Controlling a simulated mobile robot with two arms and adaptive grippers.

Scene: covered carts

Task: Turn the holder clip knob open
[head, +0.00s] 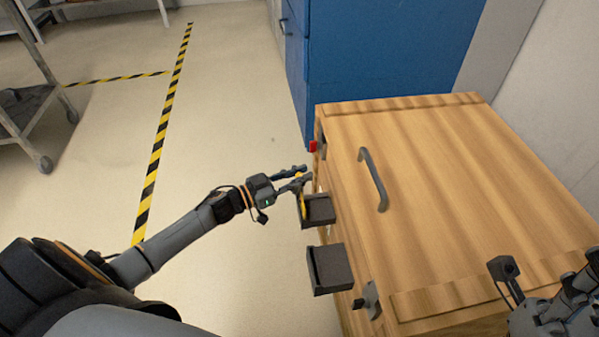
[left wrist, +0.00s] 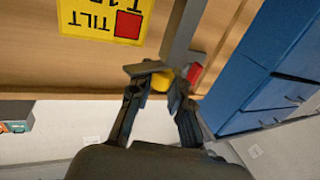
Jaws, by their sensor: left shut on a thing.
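A small yellow knob (left wrist: 160,82) sits between the fingertips of my left gripper (left wrist: 156,90) in the left wrist view, next to a grey bar. My left gripper (head: 303,175) is shut on it at the left side of the wooden cart (head: 450,170). In the head view the fingers mostly hide the knob. A small red part (left wrist: 194,72) is just right of the fingers in the left wrist view; red also shows at the cart's far left corner in the head view (head: 313,146). My right arm is at the lower right; its jaw state is unclear.
Two dark open boxes (head: 318,210) (head: 330,268) stick out from the cart's left side. A grey handle (head: 374,180) is on the cover. A yellow TILT label (left wrist: 105,18) is near the knob. A blue cabinet (head: 385,50) stands behind.

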